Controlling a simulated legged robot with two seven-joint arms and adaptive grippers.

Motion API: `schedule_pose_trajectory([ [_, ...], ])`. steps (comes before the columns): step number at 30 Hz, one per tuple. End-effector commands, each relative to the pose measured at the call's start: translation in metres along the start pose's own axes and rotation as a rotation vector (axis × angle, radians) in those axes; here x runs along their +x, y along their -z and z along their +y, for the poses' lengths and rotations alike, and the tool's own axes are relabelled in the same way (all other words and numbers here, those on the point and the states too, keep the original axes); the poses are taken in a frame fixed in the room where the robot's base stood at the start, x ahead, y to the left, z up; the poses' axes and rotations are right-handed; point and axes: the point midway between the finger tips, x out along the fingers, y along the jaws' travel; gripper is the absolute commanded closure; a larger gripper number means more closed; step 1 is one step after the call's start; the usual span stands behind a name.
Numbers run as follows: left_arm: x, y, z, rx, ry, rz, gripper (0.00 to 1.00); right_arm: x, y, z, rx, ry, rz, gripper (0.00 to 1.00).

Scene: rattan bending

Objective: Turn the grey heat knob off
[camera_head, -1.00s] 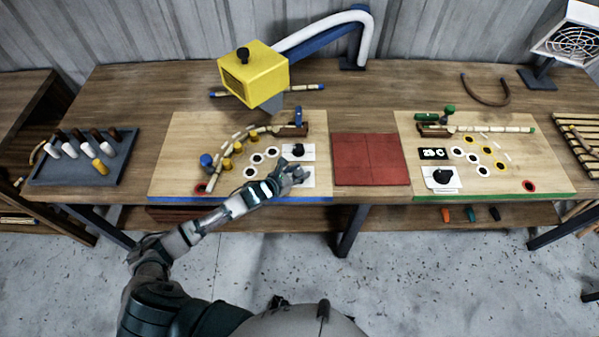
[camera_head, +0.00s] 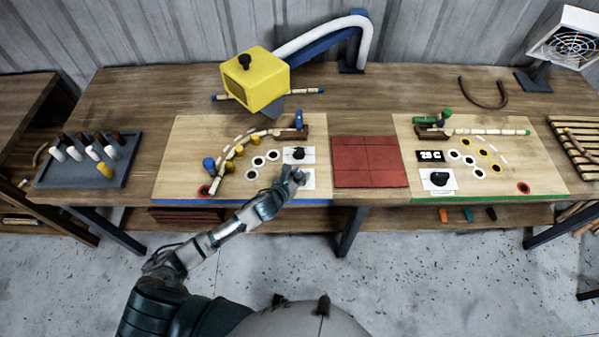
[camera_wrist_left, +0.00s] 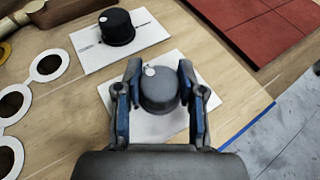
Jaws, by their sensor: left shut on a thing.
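The grey heat knob (camera_wrist_left: 160,92) stands on a white plate near the front right corner of the left, blue-edged board. In the wrist view my left gripper (camera_wrist_left: 158,85) is shut on it, one finger on each side. The knob's white marker dot shows near its far edge, slightly left of middle. In the head view the left gripper (camera_head: 290,180) reaches the knob from the front left and mostly hides it. My right gripper is not in view.
A black knob (camera_wrist_left: 117,27) on its own white plate stands just beyond the grey one. White rings (camera_wrist_left: 48,66) lie to the left. A red mat (camera_head: 370,160) lies right of the board. A yellow heater box (camera_head: 255,80) hangs over the board's back.

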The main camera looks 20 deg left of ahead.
Motion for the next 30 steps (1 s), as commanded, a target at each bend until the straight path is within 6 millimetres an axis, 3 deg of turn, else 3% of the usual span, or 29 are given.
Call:
schedule_pose_trajectory([
  [3, -0.002, -0.001, -0.002, -0.044, -0.098, 0.009, 0.96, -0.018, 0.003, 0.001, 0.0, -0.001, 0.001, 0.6],
  [15, -0.001, 0.001, -0.003, -0.189, -0.451, 0.008, 0.96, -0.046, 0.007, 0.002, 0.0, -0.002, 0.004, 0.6],
  [30, 0.001, 0.003, -0.003, -0.367, -0.887, 0.009, 0.96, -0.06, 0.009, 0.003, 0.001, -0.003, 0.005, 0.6],
])
